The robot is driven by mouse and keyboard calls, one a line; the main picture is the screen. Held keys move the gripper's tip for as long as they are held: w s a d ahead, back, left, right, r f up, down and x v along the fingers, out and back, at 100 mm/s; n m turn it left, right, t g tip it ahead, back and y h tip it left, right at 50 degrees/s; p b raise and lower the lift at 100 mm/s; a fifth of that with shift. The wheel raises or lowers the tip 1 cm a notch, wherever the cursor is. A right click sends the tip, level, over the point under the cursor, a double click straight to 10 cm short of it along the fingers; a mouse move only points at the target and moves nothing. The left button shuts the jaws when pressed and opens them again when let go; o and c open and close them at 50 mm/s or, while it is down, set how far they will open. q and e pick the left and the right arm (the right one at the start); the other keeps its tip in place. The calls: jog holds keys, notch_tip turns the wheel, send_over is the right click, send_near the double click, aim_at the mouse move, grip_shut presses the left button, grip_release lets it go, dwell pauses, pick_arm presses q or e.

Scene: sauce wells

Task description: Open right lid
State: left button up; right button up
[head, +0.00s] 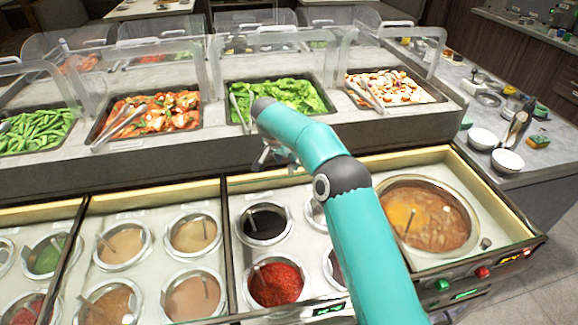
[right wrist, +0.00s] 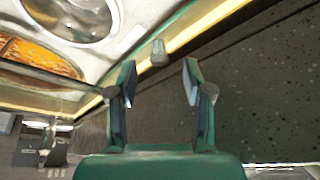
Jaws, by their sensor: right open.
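My right gripper (head: 267,157) hangs above the back edge of the sauce counter in the head view, partly hidden by its own teal wrist. In the right wrist view my right gripper (right wrist: 159,66) is open and empty, its two fingers apart. A small grey knob (right wrist: 158,54) shows between and just beyond the fingertips, at the pale yellow edge; contact cannot be told. The round right well (head: 428,216) holds orange soup. A small knob (head: 485,243) sits at its front right. I cannot clearly make out a separate lid. My left gripper is out of view.
Sauce pots such as the red one (head: 275,284) and dark one (head: 265,223) fill the wells left of my arm. Behind, a raised dark ledge carries trays of greens (head: 290,96) and other food under clear guards. White bowls (head: 482,138) stand at the right.

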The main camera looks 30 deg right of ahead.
jog(key=v, duration=0.7)
jog(key=shift+r, duration=0.4)
